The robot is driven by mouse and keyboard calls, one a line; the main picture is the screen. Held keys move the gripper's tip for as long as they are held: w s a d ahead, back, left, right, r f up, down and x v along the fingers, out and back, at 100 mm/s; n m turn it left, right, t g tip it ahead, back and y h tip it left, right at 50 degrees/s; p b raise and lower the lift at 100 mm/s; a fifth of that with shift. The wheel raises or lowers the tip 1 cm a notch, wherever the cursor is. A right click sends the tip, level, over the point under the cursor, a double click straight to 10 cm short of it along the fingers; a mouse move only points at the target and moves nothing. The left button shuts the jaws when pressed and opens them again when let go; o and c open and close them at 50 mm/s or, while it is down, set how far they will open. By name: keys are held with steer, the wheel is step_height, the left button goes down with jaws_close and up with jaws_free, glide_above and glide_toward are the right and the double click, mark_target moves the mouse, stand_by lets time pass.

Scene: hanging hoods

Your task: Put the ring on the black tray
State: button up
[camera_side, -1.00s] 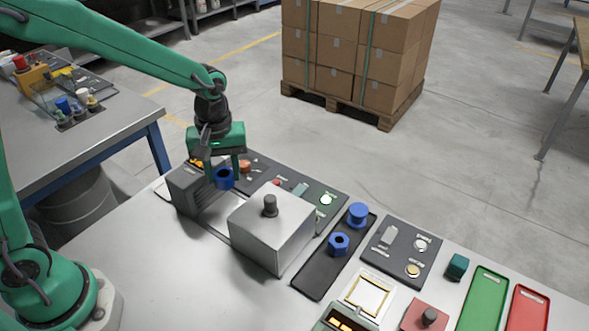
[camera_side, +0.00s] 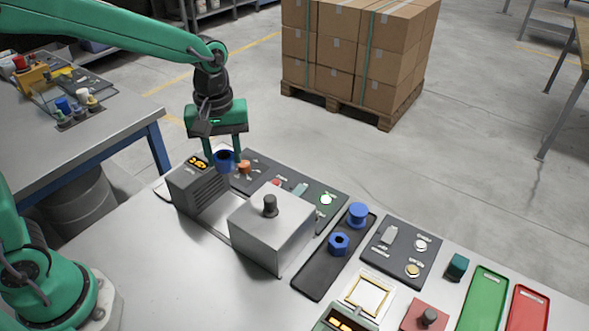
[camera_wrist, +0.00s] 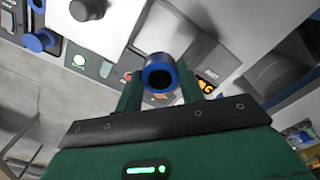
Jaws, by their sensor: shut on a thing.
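A blue ring (camera_side: 225,166) with a dark round hole is held between the fingers of my gripper (camera_side: 223,157). It hangs in the air just above the back of the grey box with a lit display. In the wrist view the ring (camera_wrist: 160,62) sits between the two green fingertips, its opening facing the camera. The long black tray (camera_side: 314,284) lies to the right, beyond the silver box and apart from the ring. On it are a blue hex nut (camera_side: 339,244) and a blue flanged piece (camera_side: 358,213).
Right of the tray are another panel (camera_side: 400,252), a teal block (camera_side: 457,266) and green and red trays (camera_side: 484,298).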

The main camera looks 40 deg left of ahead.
steer(key=d, duration=0.3)
steer(key=d+n, duration=0.1)
steer(key=d, duration=0.3)
steer(key=w+d+n, duration=0.1)
steer(key=d, duration=0.3)
steer(key=shift+d, duration=0.2)
steer(key=s+d+n, duration=0.2)
steer(key=s+d, duration=0.1)
steer(key=d, duration=1)
step_height(320, 180, down, 8)
steer(key=shift+a+r, duration=0.15)
steer(key=shift+r, duration=0.05)
steer(key=shift+s, duration=0.1)
steer(key=shift+f, duration=3.35)
steer(key=shift+f, duration=0.5)
steer(key=o, duration=1.1)
steer(key=shift+c, duration=0.2)
